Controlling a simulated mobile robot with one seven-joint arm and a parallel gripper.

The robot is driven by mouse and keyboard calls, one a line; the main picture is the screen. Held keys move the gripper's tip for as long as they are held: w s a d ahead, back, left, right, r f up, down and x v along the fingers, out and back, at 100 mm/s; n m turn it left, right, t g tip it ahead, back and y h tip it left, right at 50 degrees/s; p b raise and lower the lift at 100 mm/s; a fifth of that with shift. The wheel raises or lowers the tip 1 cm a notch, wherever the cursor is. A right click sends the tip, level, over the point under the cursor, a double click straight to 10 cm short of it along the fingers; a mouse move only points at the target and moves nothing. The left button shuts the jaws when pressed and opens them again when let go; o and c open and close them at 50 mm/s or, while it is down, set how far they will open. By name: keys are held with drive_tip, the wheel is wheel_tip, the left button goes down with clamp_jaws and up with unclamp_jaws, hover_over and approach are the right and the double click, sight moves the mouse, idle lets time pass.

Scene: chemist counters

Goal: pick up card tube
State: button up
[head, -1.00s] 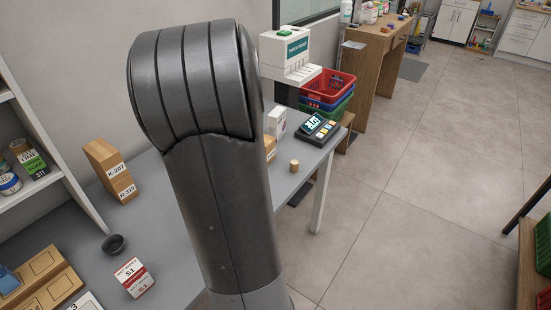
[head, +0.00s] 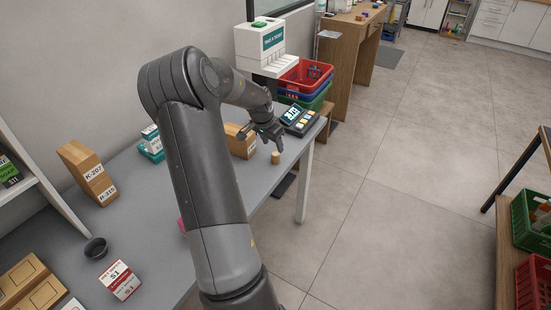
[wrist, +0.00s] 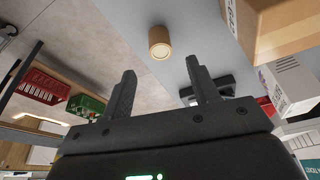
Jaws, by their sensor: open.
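The card tube (head: 276,158) is a small tan cylinder standing upright on the grey counter (head: 240,185), near its right edge. My gripper (head: 270,143) is just behind and above it in the head view, with my arm reaching over the counter. In the wrist view the tube (wrist: 159,50) shows beyond the fingertips, between them in the picture and apart from them. My gripper (wrist: 160,68) is open, with nothing between its two dark fingers.
A cardboard box (head: 240,143) stands left of my gripper. A digital scale (head: 299,120) is close behind the tube. Stacked baskets (head: 305,80) and a white ticket dispenser (head: 262,45) are farther back.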

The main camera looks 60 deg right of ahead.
sight(275, 154)
drive_tip(key=x, duration=0.5)
drive_tip(key=shift+f, duration=0.3)
drive_tip(key=shift+c, duration=0.5)
drive_tip(key=c, duration=0.9)
